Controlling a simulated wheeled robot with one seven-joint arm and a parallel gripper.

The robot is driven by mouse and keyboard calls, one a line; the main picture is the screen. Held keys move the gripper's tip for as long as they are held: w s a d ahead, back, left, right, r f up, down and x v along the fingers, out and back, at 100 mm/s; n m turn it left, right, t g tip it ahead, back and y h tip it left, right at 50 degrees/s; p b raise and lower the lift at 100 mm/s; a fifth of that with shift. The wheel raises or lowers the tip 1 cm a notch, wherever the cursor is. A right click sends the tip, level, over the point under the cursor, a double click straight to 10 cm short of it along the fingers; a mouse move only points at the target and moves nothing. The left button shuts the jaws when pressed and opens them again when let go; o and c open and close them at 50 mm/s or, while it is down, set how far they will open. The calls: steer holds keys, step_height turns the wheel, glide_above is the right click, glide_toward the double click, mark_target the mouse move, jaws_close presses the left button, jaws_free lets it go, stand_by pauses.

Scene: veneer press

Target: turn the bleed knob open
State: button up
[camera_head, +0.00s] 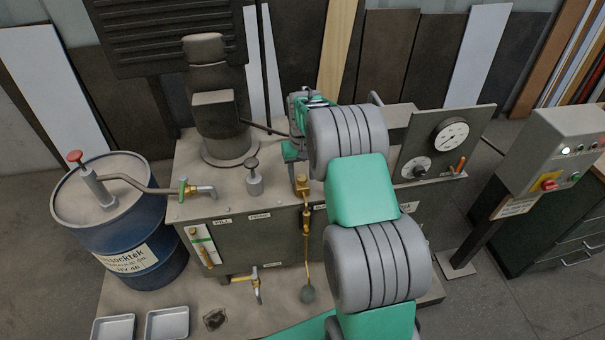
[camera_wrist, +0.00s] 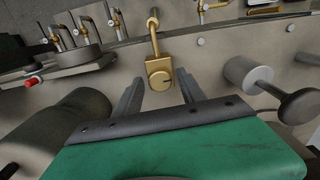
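The bleed knob (camera_wrist: 159,79) is a small round brass knob on a square brass block in the wrist view. A brass pipe runs from the block. In the head view the brass block (camera_head: 302,185) sits at the front edge of the press's power unit top. My gripper (camera_wrist: 160,88) is open, with one grey finger on each side of the brass block. Gaps show between the fingers and the brass, so it holds nothing. In the head view my arm hides part of the gripper (camera_head: 292,150), and its fingertips are not clear there.
A grey plunger (camera_head: 253,178) labelled prime stands close by. A brass fill valve (camera_head: 190,190) and a blue oil drum (camera_head: 125,235) are to the left. A gauge panel (camera_head: 440,145) and control box (camera_head: 560,150) are at right. A motor (camera_head: 220,115) stands behind.

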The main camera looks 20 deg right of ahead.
mark_target(302, 177)
steer(key=shift+o, duration=0.4)
steer(key=shift+r, duration=0.1)
step_height(302, 177, up, 8)
steer(key=shift+f, duration=0.2)
steer(key=s+f, duration=0.2)
steer(key=f, duration=0.1)
steer(key=s+f, duration=0.1)
steer(key=shift+a+f, duration=0.3)
steer(key=shift+f, duration=0.1)
steer(key=shift+g, duration=0.7)
steer(key=s+f, duration=0.2)
steer(key=s, duration=0.1)
steer(key=s+a+f, duration=0.1)
steer(key=s, duration=0.1)
steer(key=s+a+r+t+p, duration=0.1)
steer(key=s+a+r, duration=0.35)
steer(key=s, duration=0.55)
steer(key=s+a+r, duration=0.3)
steer(key=s+r, duration=0.2)
steer(key=s, duration=0.4)
step_height(302, 177, up, 9)
steer(key=w+a+n+t+p, duration=0.1)
steer(key=a+n+t, duration=0.1)
steer(key=t, duration=0.1)
steer(key=shift+w+a+f+t, duration=0.15)
steer(key=shift+w+a+t, duration=0.15)
steer(key=shift+w, duration=0.05)
